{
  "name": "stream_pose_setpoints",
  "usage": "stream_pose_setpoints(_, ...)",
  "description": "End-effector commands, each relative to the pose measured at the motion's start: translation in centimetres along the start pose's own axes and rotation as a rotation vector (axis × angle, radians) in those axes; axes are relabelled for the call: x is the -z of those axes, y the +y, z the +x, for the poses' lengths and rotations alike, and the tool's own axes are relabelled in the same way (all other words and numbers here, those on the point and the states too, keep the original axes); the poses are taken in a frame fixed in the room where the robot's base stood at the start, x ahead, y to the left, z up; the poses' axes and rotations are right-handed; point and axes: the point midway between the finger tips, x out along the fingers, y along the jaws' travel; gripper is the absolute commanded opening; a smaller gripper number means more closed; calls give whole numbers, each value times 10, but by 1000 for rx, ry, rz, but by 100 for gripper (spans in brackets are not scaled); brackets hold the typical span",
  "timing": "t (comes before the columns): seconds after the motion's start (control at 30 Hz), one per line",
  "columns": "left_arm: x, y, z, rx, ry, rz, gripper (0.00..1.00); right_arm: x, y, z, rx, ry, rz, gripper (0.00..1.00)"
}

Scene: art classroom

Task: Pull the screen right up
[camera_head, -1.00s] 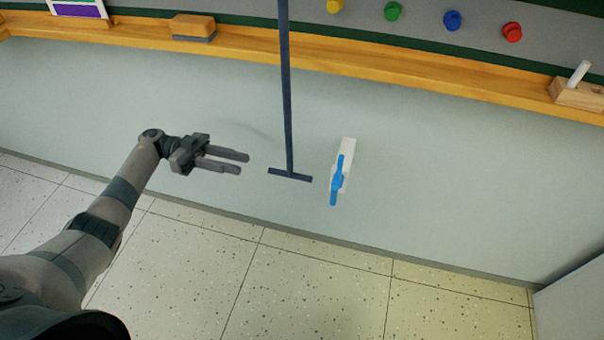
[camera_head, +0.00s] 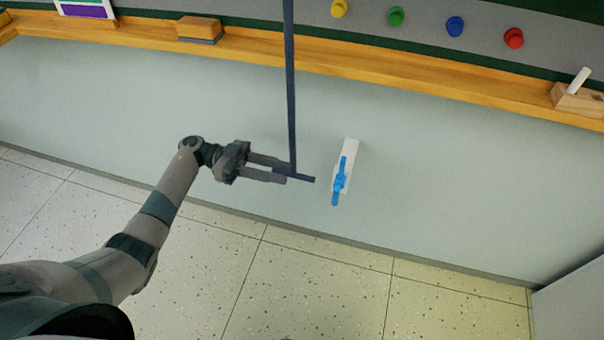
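A dark blue-grey pull strap (camera_head: 290,95) hangs from the top of the view down in front of the wall and ends in a short crossbar (camera_head: 306,178). The screen itself is out of view above. My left gripper (camera_head: 283,170) has come in from the left at the strap's lower end. Its two fingers are spread apart, and their tips are at the strap and overlap the left part of the crossbar. I cannot tell whether the fingers touch it. My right gripper is not in view.
A white wall cleat with a blue piece (camera_head: 340,180) sits just right of the crossbar. A wooden ledge (camera_head: 400,72) crosses above with an eraser (camera_head: 200,29) and a chalk holder (camera_head: 577,97). Coloured magnets (camera_head: 454,26) are on the board. The floor (camera_head: 300,290) is clear.

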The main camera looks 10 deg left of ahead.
Motion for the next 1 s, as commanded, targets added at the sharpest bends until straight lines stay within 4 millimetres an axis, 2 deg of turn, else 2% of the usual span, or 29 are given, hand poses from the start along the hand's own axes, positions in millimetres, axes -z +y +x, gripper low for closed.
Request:
stream_pose_setpoints(0.1,0,1,23,-3,2,-1,31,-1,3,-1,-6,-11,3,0)
stream_pose_setpoints(0.2,1,1,38,0,3,0,31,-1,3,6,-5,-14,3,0)
stream_pose_setpoints(0.4,0,0,58,-1,1,-1,31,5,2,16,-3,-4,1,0)
stream_pose_setpoints(0.83,0,0,64,0,0,-2,31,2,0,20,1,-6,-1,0)
stream_pose_setpoints(0.97,0,0,64,0,0,-1,0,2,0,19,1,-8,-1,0)
stream_pose_setpoints(1.0,0,0,64,1,0,-1,0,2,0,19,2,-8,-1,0)
